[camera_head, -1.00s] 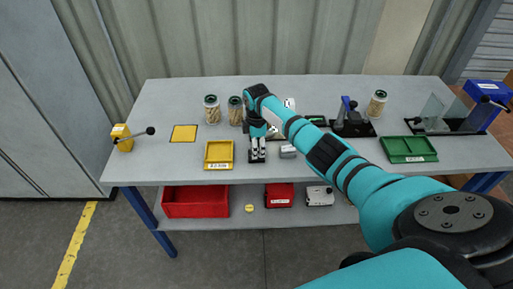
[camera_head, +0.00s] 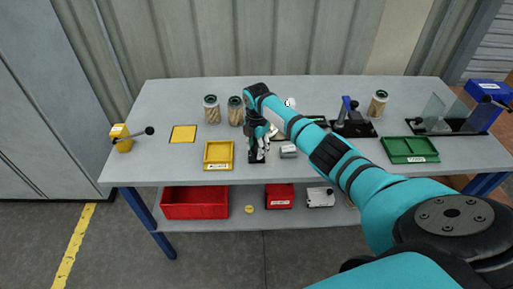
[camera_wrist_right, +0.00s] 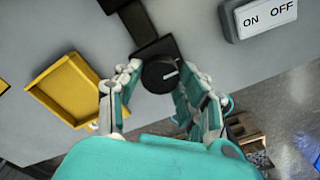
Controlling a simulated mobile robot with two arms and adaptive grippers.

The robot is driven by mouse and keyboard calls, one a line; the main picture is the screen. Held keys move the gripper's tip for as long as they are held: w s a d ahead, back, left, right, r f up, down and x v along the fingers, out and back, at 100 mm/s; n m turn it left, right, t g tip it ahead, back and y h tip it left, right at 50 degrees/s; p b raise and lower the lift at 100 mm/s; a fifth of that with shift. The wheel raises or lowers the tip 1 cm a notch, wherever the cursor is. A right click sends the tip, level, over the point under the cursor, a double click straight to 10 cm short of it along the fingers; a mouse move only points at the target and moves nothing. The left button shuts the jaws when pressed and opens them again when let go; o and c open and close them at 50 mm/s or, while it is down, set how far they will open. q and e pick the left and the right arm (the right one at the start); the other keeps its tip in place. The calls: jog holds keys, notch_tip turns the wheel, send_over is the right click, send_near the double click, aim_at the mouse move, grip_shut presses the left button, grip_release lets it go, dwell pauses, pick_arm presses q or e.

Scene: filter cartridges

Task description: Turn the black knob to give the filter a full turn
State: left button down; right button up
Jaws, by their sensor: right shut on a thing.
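The black knob (camera_wrist_right: 160,74) is round with a white mark on its top, in the upper middle of the right wrist view. It sits at the end of a black base on the grey table. My right gripper (camera_wrist_right: 155,80) has its fingers on either side of the knob and is shut on it. In the head view my right gripper (camera_head: 259,151) points down at the table's front middle and hides the knob and most of its base. The filter cannot be made out. My left gripper is not in view.
A yellow tray (camera_head: 219,166) stands just left of my right gripper. A grey ON/OFF box (camera_head: 288,151) is close on the right; it also shows in the right wrist view (camera_wrist_right: 262,14). A green tray (camera_head: 409,158) and a blue-handled clamp (camera_head: 352,122) stand further right.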

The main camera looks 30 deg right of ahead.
aim_at(256, 149)
jog(key=shift+r, duration=0.1)
dwell(0.3)
jog(key=o, duration=1.2)
notch_tip(256, 149, up, 12)
jog(key=shift+f, duration=0.1)
